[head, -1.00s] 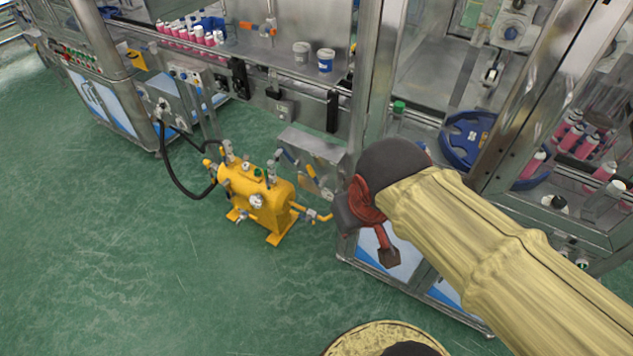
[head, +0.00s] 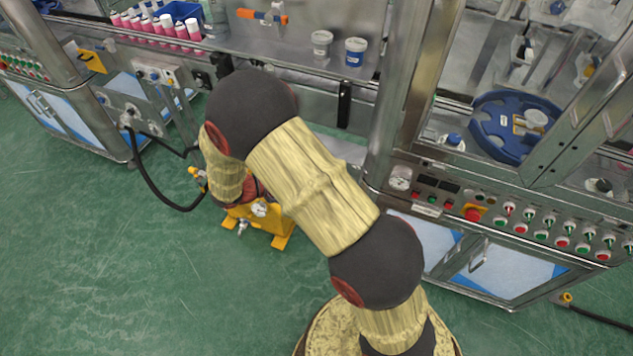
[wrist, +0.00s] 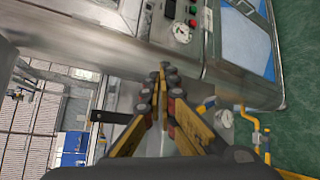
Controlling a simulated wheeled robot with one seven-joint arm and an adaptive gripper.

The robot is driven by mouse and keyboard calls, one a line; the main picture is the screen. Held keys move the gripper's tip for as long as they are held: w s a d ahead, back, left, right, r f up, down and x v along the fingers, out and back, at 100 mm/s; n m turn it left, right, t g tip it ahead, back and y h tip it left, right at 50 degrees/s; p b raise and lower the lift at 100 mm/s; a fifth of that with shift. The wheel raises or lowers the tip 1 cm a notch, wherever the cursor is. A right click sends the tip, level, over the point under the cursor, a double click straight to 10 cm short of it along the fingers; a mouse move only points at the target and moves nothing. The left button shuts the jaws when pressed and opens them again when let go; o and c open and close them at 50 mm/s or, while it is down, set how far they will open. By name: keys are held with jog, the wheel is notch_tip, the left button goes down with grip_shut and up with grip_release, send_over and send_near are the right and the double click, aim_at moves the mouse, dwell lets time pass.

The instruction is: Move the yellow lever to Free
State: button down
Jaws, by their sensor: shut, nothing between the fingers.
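I cannot pick out the yellow lever or a Free marking with certainty. A yellow plate-like part (head: 92,62) sits on the left machine's front in the head view; it is too small to tell whether it is the lever. My gripper (wrist: 163,70) is shut and empty in the wrist view, its yellow-and-black fingers meeting in front of a grey metal cabinet. A dark bar-shaped part (wrist: 112,117) shows left of the fingers.
A button panel (head: 470,205) runs along the right machine's front. A pressure gauge (wrist: 181,32) and yellow piping (wrist: 256,138) show near the gripper. Pink-and-white cans (head: 165,27) and two tubs, one blue (head: 354,52), stand on the counter. Green floor is open at left.

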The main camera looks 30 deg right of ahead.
jog(key=w+a+f+n+t+h, duration=0.1)
jog(key=w+a+f+n+t, duration=0.15)
jog(key=f, duration=0.35)
jog(key=w+a+f+n+t+h+b, duration=0.1)
jog(key=f+n+t, duration=0.1)
jog(key=f+t, duration=0.3)
jog(key=w+a+f+n+t+h, duration=0.1)
jog(key=w+f+n+t, duration=0.15)
jog(key=f, duration=0.45)
jog(key=f+b+x, duration=0.1)
jog(key=x, duration=0.8)
jog(key=shift+d+r+b, duration=0.15)
jog(key=shift+d+b, duration=0.15)
jog(key=shift+b, duration=0.1)
